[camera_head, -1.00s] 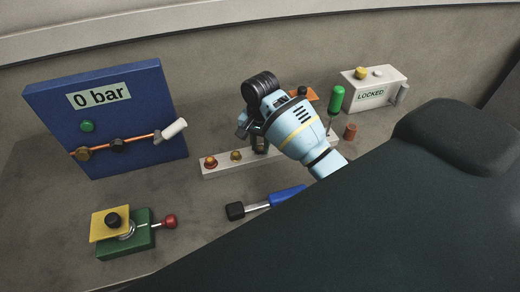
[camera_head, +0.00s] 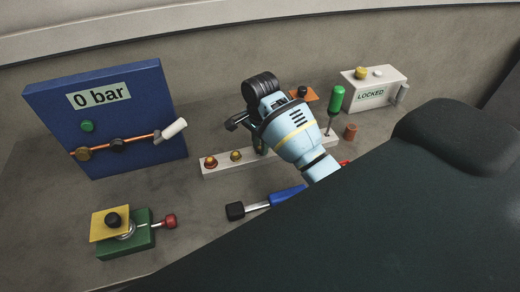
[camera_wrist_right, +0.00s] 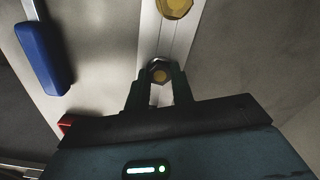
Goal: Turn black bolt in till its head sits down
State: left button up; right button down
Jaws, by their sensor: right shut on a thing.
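The black bolt shows in the right wrist view as a dark hex head (camera_wrist_right: 160,73) with a brass-coloured centre, on a pale rail (camera_wrist_right: 152,40). My right gripper (camera_wrist_right: 160,84) is shut on this head, one finger on each side. In the head view my right gripper (camera_head: 260,147) points down at the rail (camera_head: 220,168) and hides the bolt. I cannot tell whether there is a gap under the head. My left gripper is not in view.
A green-handled screwdriver (camera_head: 336,99) stands upright at the rail's right end. A blue-handled tool (camera_head: 287,195) lies in front. A blue "0 bar" panel (camera_head: 50,115), a green fixture (camera_head: 142,240) and a "LOCKED" box (camera_head: 372,96) stand around. Bare table lies left of the tool.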

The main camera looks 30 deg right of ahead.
jog(key=shift+f, duration=0.1)
jog(key=c, duration=1.1)
grip_release()
jog(key=n, duration=0.5)
jog(key=shift+n, duration=0.5)
jog(key=n, duration=0.3)
jog(key=shift+n, duration=1.5)
